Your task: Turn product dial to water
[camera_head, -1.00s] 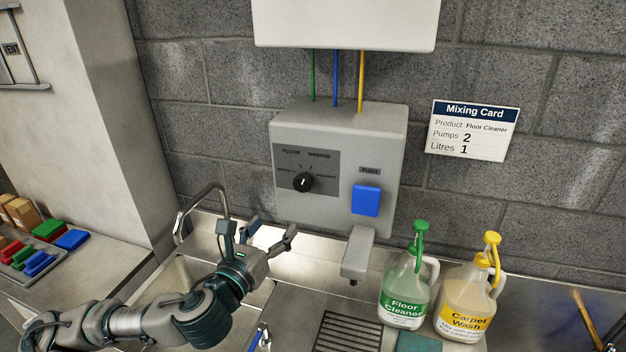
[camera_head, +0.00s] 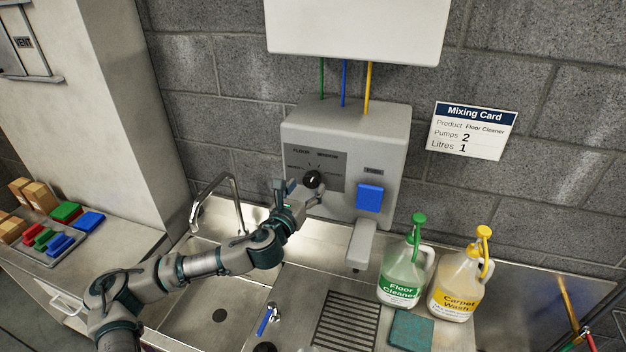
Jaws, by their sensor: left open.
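The product dial is a round black knob (camera_head: 312,180) with a white mark, on a dark label panel (camera_head: 328,160) on the front of the grey dispenser box (camera_head: 345,120). "Floor" and "Window" can be read on the panel; the lower labels are partly hidden by my gripper. My left gripper (camera_head: 299,189) is open just below and around the left side of the dial. One finger is left of the knob and the other is to its lower right. I cannot tell whether they touch it. My right gripper is not in view.
A blue push button (camera_head: 369,197) and a spout (camera_head: 361,245) are right of the dial. A green-capped floor cleaner jug (camera_head: 402,275) and a yellow-capped carpet wash jug (camera_head: 458,285) stand on the counter. A tap (camera_head: 215,190) rises behind the sink at left.

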